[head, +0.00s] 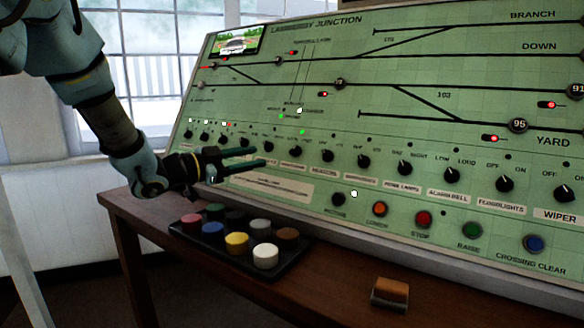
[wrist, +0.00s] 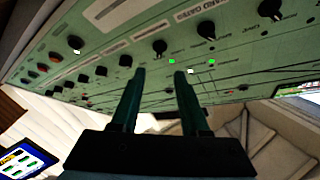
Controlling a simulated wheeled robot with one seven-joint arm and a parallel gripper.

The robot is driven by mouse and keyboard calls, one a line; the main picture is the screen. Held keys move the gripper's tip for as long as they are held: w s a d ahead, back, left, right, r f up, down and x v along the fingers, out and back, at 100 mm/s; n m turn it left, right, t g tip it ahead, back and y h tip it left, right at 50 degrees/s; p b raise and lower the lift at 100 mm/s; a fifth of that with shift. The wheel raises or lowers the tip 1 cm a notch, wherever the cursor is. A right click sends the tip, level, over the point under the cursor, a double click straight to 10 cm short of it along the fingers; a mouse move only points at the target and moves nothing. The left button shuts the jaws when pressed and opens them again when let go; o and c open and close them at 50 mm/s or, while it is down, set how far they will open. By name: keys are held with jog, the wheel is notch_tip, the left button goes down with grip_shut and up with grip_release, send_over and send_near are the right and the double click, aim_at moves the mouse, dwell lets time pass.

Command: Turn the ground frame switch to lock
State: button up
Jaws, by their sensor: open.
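The green control panel (head: 300,190) carries a row of black rotary knobs. Many labels are too small to read, so I cannot tell which knob is the ground frame switch. My gripper (head: 264,156) is open and empty in front of the left-middle part of the row. Its fingertips appear close to a knob (head: 271,145) and left of another knob (head: 295,150); contact cannot be told. In the wrist view my gripper (wrist: 160,74) points at the panel, with a knob (wrist: 158,47) just beyond and between the fingertips. Another knob (wrist: 206,27) sits to its right.
A black tray (head: 285,258) of coloured round pieces lies on the wooden table (head: 340,285) below my gripper. A brown block (head: 390,293) lies near the table's front. Coloured push buttons, including a red one (head: 423,219), line the panel's lower right.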

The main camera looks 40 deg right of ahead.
aim_at(293, 150)
jog(key=d, duration=0.7)
jog(key=s+d+p, duration=0.1)
jog(key=d, duration=0.2)
jog(key=shift+d+r, duration=0.1)
jog(key=shift+d, duration=0.3)
grip_shut()
